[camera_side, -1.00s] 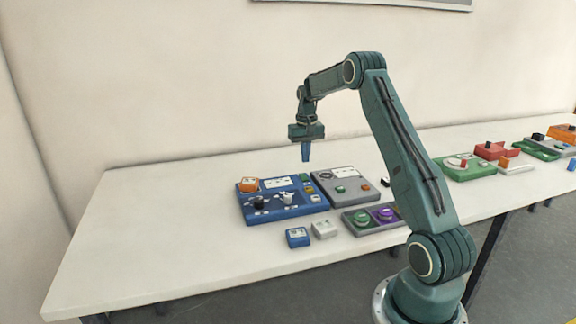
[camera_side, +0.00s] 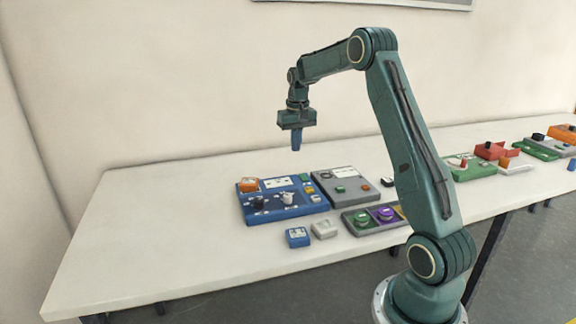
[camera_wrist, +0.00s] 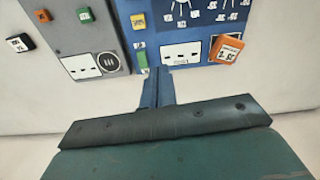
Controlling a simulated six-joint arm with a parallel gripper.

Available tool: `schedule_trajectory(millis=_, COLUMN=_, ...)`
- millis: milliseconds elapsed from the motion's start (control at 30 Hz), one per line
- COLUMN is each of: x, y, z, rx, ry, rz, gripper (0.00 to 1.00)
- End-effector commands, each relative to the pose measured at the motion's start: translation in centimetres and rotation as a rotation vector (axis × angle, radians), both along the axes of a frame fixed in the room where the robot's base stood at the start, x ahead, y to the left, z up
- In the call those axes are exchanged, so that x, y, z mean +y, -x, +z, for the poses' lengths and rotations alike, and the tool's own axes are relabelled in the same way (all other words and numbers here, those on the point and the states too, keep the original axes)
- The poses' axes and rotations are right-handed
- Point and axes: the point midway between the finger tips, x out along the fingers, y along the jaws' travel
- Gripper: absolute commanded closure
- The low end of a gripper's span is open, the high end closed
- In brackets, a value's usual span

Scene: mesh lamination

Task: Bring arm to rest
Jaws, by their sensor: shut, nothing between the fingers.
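My gripper (camera_side: 296,146) hangs pointing down in the air above the back part of the blue panel (camera_side: 283,207), clear of everything. Its blue fingers are together with nothing between them. In the wrist view the closed fingers (camera_wrist: 158,80) show in front of the blue panel (camera_wrist: 186,30) and the grey panel (camera_wrist: 72,22). The blue panel carries an orange block (camera_side: 249,185) on its back left corner, which also shows in the wrist view (camera_wrist: 227,50).
The grey panel (camera_side: 352,196) lies beside the blue one. A dark panel with green and purple dials (camera_side: 372,216), a small blue box (camera_side: 298,238) and a white box (camera_side: 324,229) lie nearer the front. Red and green units (camera_side: 490,150) stand at right. The table's left part (camera_side: 150,230) is bare.

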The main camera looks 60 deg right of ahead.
Motion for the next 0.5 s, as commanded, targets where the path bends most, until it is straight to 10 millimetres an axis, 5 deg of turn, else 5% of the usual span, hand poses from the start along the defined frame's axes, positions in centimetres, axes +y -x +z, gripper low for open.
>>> schedule_trajectory(millis=500, x=13.3, y=2.8, z=9.3, rx=-0.107, ry=0.070, rz=0.203, gripper=1.00)
